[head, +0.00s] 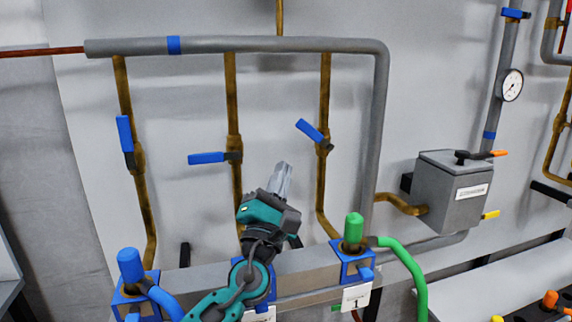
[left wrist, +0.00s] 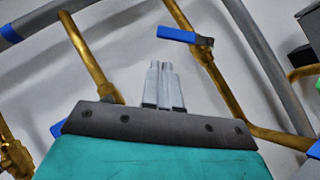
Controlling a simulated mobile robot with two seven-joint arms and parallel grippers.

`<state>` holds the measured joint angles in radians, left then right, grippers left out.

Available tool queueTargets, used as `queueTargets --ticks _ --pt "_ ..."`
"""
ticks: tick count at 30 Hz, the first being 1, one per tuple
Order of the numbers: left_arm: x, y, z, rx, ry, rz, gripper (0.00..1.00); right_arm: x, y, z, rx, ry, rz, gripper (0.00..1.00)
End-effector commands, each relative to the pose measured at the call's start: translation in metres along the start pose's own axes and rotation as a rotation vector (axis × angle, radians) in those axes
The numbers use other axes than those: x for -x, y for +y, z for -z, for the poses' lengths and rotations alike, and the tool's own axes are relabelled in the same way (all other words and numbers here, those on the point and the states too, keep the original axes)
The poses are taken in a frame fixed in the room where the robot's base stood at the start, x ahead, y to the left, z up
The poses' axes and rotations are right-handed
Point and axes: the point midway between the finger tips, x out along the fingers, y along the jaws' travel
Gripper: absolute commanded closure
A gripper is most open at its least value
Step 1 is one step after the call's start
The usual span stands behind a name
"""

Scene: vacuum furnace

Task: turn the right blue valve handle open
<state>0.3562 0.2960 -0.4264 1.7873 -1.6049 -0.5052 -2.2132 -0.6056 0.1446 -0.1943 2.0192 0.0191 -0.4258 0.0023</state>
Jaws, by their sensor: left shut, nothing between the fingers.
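The right blue valve handle (head: 309,131) sits on the right brass pipe and slants from upper left to lower right. It also shows in the left wrist view (left wrist: 176,34), just beyond my fingertips. The middle blue handle (head: 207,158) lies nearly level, pointing left from its pipe. The left blue handle (head: 125,134) stands nearly upright along its pipe. My left gripper (head: 283,170) is shut and empty, below and left of the right handle in the head view; its fingers (left wrist: 162,72) show a gap to the handle. My right gripper is out of view.
A grey pipe (head: 270,45) runs above the valves and bends down at right. A grey box (head: 452,200) and a pressure gauge (head: 511,85) are further right. Below stand a blue-capped fitting (head: 131,266) and a green-capped one (head: 353,228) with a green hose (head: 412,265).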

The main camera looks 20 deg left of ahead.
Motion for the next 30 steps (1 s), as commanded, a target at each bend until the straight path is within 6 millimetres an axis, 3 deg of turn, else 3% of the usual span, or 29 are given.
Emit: queueTargets --ticks 6,13,30 --pt "-0.042 0.002 -0.001 0.001 -0.001 -0.004 1.00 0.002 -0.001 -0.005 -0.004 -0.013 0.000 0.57" --pt "-0.073 0.001 0.000 0.001 -0.001 -0.002 1.00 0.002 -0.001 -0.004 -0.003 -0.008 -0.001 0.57" --pt "-0.083 0.000 0.000 -0.002 -0.001 0.002 1.00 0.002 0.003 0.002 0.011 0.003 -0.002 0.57"
